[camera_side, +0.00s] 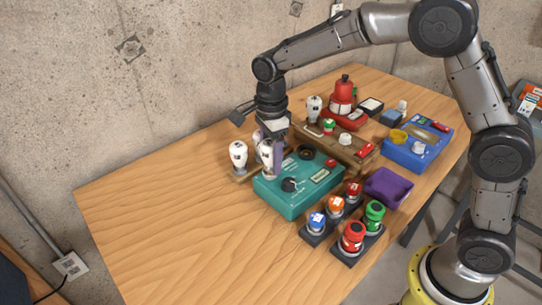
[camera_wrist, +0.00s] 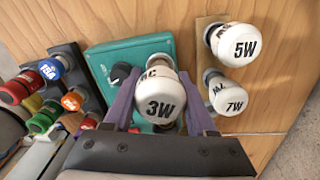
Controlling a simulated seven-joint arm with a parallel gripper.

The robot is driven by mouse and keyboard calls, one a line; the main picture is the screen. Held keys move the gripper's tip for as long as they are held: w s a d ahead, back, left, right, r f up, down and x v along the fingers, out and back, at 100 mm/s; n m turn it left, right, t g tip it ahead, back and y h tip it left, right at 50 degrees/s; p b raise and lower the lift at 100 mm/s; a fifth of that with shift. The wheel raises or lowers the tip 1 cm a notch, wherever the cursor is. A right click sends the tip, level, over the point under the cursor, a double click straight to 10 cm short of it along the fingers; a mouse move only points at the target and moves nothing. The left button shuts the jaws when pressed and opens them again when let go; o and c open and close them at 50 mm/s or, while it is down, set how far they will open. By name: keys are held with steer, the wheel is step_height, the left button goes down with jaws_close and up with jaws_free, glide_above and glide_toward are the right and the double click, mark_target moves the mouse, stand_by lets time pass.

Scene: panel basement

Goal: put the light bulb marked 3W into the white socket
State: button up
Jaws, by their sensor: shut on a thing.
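The bulb marked 3W (camera_wrist: 160,97) is between the purple fingers of my gripper (camera_wrist: 158,112), with its white globe toward the wrist camera. My gripper (camera_side: 271,148) is shut on the bulb near the left end of the teal box (camera_side: 287,200). A white, socket-like ring (camera_side: 418,149) is on the blue box (camera_side: 425,163) at the right. A small white part (camera_side: 344,138) is also on the wooden box (camera_side: 355,158); I cannot tell for sure which is the white socket.
Bulbs marked 5W (camera_wrist: 236,43) and 7W (camera_wrist: 229,96) stand on a wooden strip (camera_wrist: 203,25) beside my gripper.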

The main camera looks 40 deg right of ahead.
steer(key=shift+f, duration=0.6)
stand_by(0.3)
steer(key=o, duration=1.1)
steer(key=shift+r, duration=5.5)
